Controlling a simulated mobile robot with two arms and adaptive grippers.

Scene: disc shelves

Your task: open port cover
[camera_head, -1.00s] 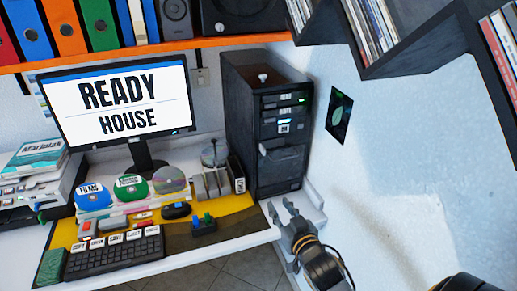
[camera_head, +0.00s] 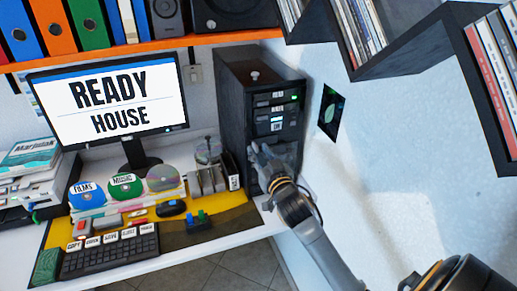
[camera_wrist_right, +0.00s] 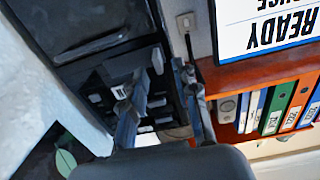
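A black computer tower (camera_head: 233,110) stands on the desk to the right of the monitor. Its front has labelled drive slots (camera_head: 277,112) at the top and a dark grey panel (camera_head: 289,152) below them, which I take for the port cover; it looks shut. In the right wrist view the panel (camera_wrist_right: 88,46) shows at upper left, turned sideways. My right gripper (camera_head: 260,151) is in front of the tower's lower front and partly hides it. In the wrist view its two fingers (camera_wrist_right: 164,92) are apart with nothing held between them. I cannot tell whether they touch the tower. My left gripper is out of view.
The monitor (camera_head: 107,100) reads "READY HOUSE". The keyboard (camera_head: 108,252), several discs and a small blue-and-green-topped device (camera_head: 203,221) are on the desk at left. A zigzag black shelf (camera_head: 400,52) juts from the wall above right.

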